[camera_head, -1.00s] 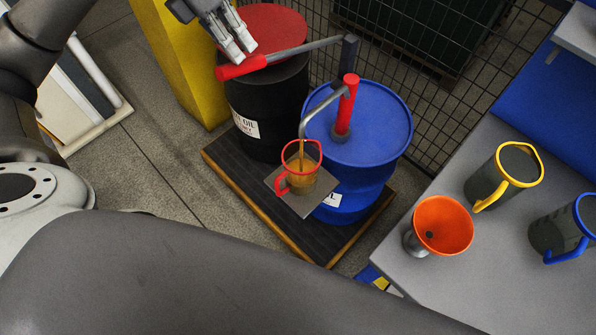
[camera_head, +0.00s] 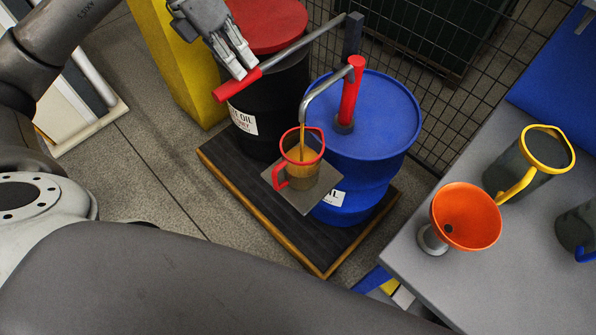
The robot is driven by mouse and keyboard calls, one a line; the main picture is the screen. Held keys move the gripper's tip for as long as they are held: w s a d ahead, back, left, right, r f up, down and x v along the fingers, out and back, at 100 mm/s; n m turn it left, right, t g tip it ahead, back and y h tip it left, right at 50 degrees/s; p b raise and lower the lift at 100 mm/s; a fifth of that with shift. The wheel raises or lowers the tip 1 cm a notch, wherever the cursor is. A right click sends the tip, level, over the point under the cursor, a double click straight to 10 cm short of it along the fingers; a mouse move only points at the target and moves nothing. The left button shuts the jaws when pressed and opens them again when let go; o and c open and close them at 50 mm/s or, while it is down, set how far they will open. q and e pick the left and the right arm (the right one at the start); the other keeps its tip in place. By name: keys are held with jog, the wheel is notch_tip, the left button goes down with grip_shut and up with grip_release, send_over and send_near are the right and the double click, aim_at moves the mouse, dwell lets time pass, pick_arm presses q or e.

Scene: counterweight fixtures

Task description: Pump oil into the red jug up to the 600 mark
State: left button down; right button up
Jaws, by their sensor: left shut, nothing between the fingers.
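The red jug (camera_head: 301,172), clear-walled with a red rim and handle, stands upright on a small grey plate (camera_head: 318,193) under the pump spout. Amber oil runs from the spout (camera_head: 310,100) into it and fills much of it; I cannot read its marks. The red pump post (camera_head: 349,95) stands on the blue drum (camera_head: 385,122). Its grey lever ends in a red grip (camera_head: 236,86) at the left. My left gripper (camera_head: 244,72) is shut and empty, its fingertips at the top of the grip, seemingly touching. My right gripper is out of view.
A black drum (camera_head: 270,115) with a red lid stands beside the blue drum on a dark pallet (camera_head: 232,167). An orange funnel (camera_head: 466,216), a yellow-rimmed jug (camera_head: 520,172) and a blue-handled jug (camera_head: 578,228) stand on the grey table (camera_head: 425,285). Wire mesh (camera_head: 440,70) rises behind.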

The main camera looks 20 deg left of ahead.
pick_arm(q)
notch_tip(320, 180, down, 3)
jog(key=shift+f+b, duration=0.15)
jog(key=shift+b, duration=0.8)
jog(key=shift+r+p, duration=0.45)
notch_tip(320, 180, up, 12)
jog(key=p, duration=1)
jog(key=shift+r, duration=0.25)
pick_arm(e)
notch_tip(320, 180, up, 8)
pick_arm(q)
jog(key=shift+f+b, duration=5.1)
jog(key=shift+f, duration=1)
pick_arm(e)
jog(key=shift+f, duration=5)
pick_arm(q)
notch_tip(320, 180, up, 12)
jog(key=p, duration=0.9)
jog(key=shift+p, duration=0.4)
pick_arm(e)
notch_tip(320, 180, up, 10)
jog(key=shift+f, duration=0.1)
